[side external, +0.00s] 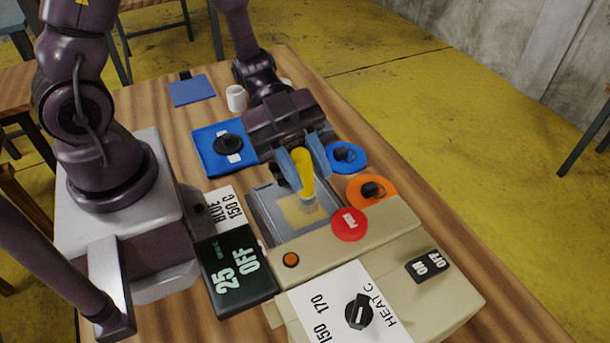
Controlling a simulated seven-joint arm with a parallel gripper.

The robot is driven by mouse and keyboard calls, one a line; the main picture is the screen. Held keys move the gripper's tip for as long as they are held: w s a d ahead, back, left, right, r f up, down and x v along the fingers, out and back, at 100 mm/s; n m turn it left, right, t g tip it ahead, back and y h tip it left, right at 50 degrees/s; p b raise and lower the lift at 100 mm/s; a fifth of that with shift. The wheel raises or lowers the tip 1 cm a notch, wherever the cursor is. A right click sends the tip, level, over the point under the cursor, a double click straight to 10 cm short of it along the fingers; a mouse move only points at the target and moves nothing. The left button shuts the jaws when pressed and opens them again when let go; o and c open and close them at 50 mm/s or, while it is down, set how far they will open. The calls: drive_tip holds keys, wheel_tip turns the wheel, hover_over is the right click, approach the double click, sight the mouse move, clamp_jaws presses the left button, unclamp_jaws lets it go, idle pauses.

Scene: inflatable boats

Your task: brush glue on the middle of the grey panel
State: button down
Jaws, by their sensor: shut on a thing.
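The grey panel (265,205) lies flat on the table between the beige machine and my gripper. A pale yellow patch (296,214) covers its middle; I cannot tell whether it is wet glue or a marked area. My gripper (303,169) is above the panel, its blue fingers shut on the yellow handle of a brush (303,162). The brush is close to upright, with its pale lower end over the yellow patch. I cannot tell whether the bristles touch the panel. My fingers and the brush hide a little of the panel's far side.
A beige machine (440,300) with a red button (349,225) stands close in front. A black display (236,270) is at left. Blue (346,157) and orange (385,203) discs lie right, a blue panel (208,137) behind left. A white cup (236,98) and blue square (190,90) are farther back.

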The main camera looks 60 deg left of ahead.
wheel_tip(320, 180, up, 3)
drive_tip(key=shift+r, duration=0.15)
idle(0.8)
